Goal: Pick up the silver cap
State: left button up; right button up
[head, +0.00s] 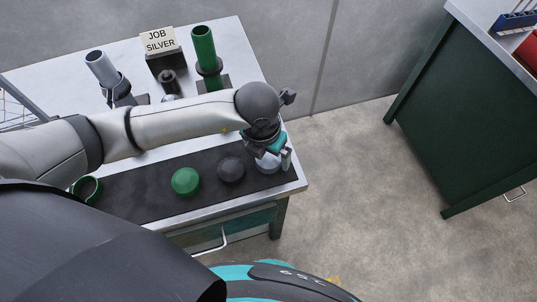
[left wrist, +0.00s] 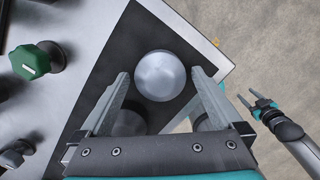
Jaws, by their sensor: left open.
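The silver cap (head: 266,166) is a round, pale dome at the right end of the dark mat (head: 140,200) on the bench, partly covered by my gripper in the head view. My left gripper (head: 274,158) is open above it. In the left wrist view the silver cap (left wrist: 160,75) lies between the spread fingertips of my left gripper (left wrist: 161,80), with no visible grip on it. A dark grey cap (head: 231,170) and a green cap (head: 185,181) sit in a row to its left. My right gripper (left wrist: 255,101) shows over the floor in the left wrist view, fingers apart.
A sign reading JOB SILVER (head: 160,41) stands at the back between a silver tube (head: 101,68) and a green tube (head: 204,48). A green ring (head: 87,188) lies at the mat's left. The bench's right edge is close to the silver cap. A green cabinet (head: 450,120) stands far right.

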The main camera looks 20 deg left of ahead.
pick_arm(q)
jog(key=c, duration=1.2)
jog(key=shift+c, duration=0.2)
jog(key=shift+r, duration=0.2)
